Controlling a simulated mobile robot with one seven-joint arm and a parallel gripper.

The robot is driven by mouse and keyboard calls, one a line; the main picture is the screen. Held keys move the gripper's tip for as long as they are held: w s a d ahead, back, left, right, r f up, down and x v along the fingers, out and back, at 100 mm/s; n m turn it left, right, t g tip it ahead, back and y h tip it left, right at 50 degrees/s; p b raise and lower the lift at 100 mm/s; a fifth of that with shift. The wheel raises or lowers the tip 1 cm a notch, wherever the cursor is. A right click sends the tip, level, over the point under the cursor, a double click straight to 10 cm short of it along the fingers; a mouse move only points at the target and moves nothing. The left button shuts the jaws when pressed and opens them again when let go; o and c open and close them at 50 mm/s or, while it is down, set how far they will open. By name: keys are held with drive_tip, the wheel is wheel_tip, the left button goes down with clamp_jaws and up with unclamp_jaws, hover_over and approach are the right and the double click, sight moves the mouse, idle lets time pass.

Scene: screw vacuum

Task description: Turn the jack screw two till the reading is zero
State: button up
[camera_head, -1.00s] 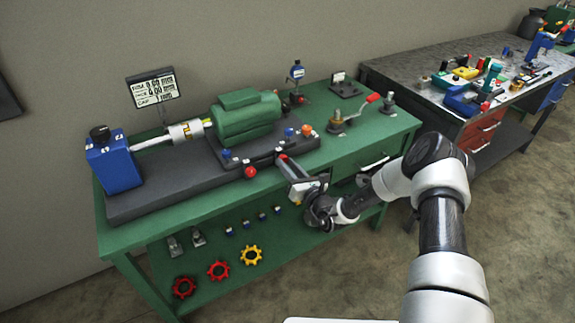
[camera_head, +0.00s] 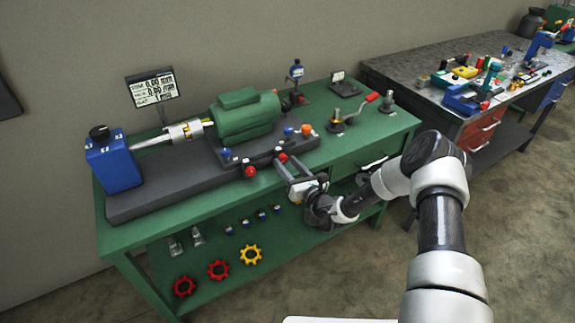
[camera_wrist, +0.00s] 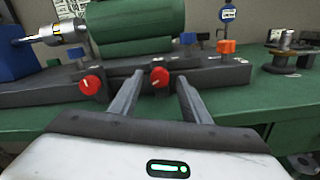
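Two red screw knobs stick out of the front of the dark base: a left one (camera_head: 250,172) and a right one (camera_head: 282,158). I cannot read which is numbered two. My gripper (camera_wrist: 159,76) is open at the right knob, which shows in the wrist view (camera_wrist: 160,77) between the two fingertips with a gap on each side. The left knob (camera_wrist: 91,84) is outside the left finger. The display (camera_head: 152,87) behind the bench shows small text; its first two lines appear to read 0.00 mm, the third is unclear.
A green motor (camera_head: 245,114) sits on the base, coupled by a shaft to a blue unit (camera_head: 113,163). Blue and orange knobs stand on top of the base near my fingers. A red-handled tool (camera_head: 346,116) stands on the green bench (camera_head: 385,125) to the right.

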drive_tip(key=shift+s, duration=0.1)
drive_tip(key=v, duration=1.7)
drive_tip(key=shift+d, duration=0.2)
